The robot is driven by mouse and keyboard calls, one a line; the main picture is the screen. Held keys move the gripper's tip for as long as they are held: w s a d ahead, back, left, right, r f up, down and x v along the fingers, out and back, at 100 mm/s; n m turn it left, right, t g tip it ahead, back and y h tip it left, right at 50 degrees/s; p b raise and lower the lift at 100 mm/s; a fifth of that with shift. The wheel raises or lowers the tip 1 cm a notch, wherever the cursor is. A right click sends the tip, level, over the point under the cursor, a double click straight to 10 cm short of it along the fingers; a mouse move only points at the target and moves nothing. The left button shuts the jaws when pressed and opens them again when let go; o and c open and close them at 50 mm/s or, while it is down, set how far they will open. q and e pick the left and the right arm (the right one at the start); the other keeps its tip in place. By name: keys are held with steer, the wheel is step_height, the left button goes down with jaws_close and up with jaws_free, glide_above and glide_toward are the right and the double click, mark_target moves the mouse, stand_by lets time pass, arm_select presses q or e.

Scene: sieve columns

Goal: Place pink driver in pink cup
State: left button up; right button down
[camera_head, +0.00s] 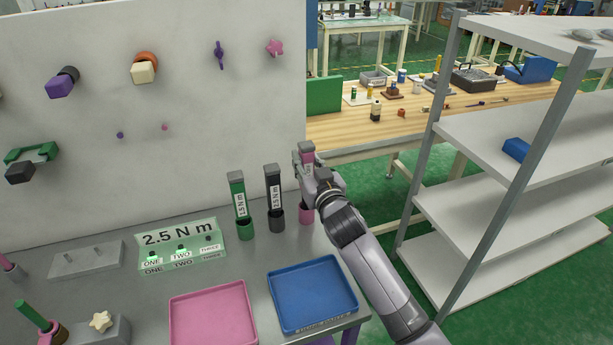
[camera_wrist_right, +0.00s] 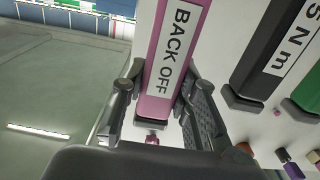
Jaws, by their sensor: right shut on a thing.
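The pink driver (camera_head: 307,150) is upright in my right gripper (camera_head: 315,172), whose fingers are shut on its body. In the right wrist view the driver (camera_wrist_right: 174,62) shows a white "BACK OFF" label, between the two fingers of the gripper (camera_wrist_right: 167,108). The pink cup (camera_head: 306,214) stands at the right end of the bench, below the gripper and partly hidden by my right arm. The driver's lower end is hidden in the head view, so I cannot tell whether it reaches into the cup. My left gripper is not in view.
Just left stand a black driver (camera_head: 273,187) in a dark cup and a green driver (camera_head: 238,193) in a green cup. A lit "2.5 N m" sign (camera_head: 180,245), pink tray (camera_head: 213,315) and blue tray (camera_head: 312,293) are on the bench. A white pegboard (camera_head: 190,180) rises behind.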

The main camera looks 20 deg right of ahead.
step_height(320, 180, down, 4)
steer(key=shift+f, duration=0.1)
steer(key=shift+f, duration=0.1)
steer(key=c, duration=1.3)
jaws_free()
steer(key=s+b, duration=0.1)
steer(key=s, duration=1.1)
steer(key=shift+d, duration=0.2)
